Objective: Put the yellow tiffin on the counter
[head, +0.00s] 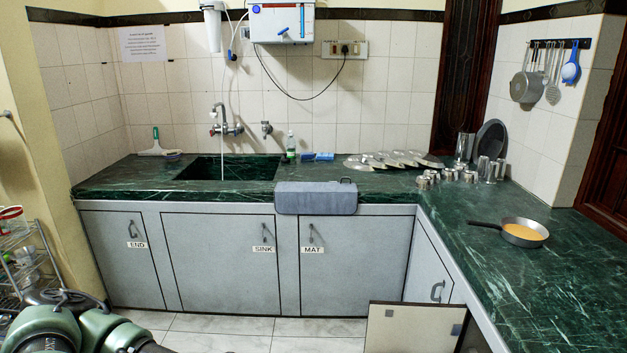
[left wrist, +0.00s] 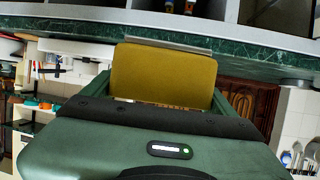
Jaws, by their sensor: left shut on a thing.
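In the left wrist view the yellow tiffin (left wrist: 165,72) is a plain yellow, block-like shape. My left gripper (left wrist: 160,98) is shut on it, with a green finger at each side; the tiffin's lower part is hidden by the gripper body. The green marble counter (head: 400,195) runs along the back wall and down the right side in the head view. Its edge also shows in the left wrist view (left wrist: 262,62), behind the tiffin. In the head view the tiffin cannot be seen; only my green arm parts show at bottom left. My right gripper is in neither view.
A pan (head: 523,232) sits on the right counter, with clear room in front of it. Metal plates (head: 385,160) and steel cups (head: 470,175) crowd the back corner. A grey cloth (head: 316,197) hangs over the edge. A cabinet door (head: 410,328) stands open below.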

